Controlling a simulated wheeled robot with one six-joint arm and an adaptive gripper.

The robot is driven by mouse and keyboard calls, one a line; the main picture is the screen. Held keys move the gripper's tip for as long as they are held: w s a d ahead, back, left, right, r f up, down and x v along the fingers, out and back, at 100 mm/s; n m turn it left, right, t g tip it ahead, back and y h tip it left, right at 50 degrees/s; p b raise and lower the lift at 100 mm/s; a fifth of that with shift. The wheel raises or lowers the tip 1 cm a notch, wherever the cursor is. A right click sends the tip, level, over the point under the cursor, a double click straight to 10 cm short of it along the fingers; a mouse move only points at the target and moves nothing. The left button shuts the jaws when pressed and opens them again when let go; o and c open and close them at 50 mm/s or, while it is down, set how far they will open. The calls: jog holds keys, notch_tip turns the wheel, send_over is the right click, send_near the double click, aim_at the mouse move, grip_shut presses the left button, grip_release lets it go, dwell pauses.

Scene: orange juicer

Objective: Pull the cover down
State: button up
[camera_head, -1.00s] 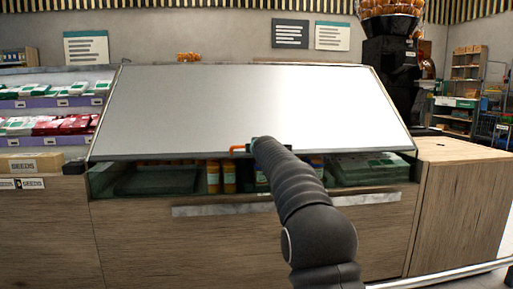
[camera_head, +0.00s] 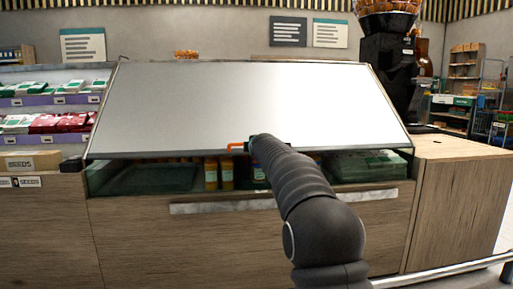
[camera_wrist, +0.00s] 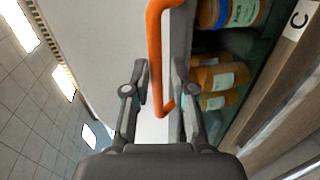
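The cover (camera_head: 240,105) is a large grey metal panel, sloping over the wooden counter, with its lower edge above the front opening. Its orange handle (camera_head: 236,147) is at the lower edge, just left of my gripper, in the head view. In the wrist view the handle (camera_wrist: 155,60) runs between the fingers of my gripper (camera_wrist: 160,75). The fingers are apart, one on each side of the handle, with a visible gap on the right. Whether the left finger touches it I cannot tell. In the head view my arm mostly hides the gripper.
Below the cover's edge, orange bottles (camera_head: 227,173) and dark trays (camera_head: 150,180) show in the opening. A metal strip (camera_head: 220,207) runs along the wooden front (camera_head: 150,240). A side counter (camera_head: 460,150) and black juicer (camera_head: 388,70) stand right. Shelves with packets (camera_head: 55,110) stand left.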

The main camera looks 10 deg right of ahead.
jog(key=v, duration=0.9)
jog(key=shift+s, duration=0.35)
jog(key=s+f+m+g, duration=0.35)
jog(key=f+m, duration=0.25)
jog(key=f, duration=0.4)
jog(key=s+f+m+g+p, duration=0.1)
jog(key=s+f+m+g, duration=0.4)
jog(key=s, duration=0.6)
jog(key=s+a+m+p, duration=0.1)
jog(key=s+m+p, duration=0.1)
jog(key=s, duration=1)
jog(key=s+a+m+g+y+p, duration=0.1)
jog(key=s+m+p, duration=0.1)
jog(key=s, duration=1)
jog(key=s+a+m+p, duration=0.2)
jog(key=s+p, duration=0.2)
jog(key=s, duration=0.8)
jog(key=shift+r+p, duration=0.35)
jog(key=shift+r, duration=0.05)
jog(key=shift+g, duration=0.25)
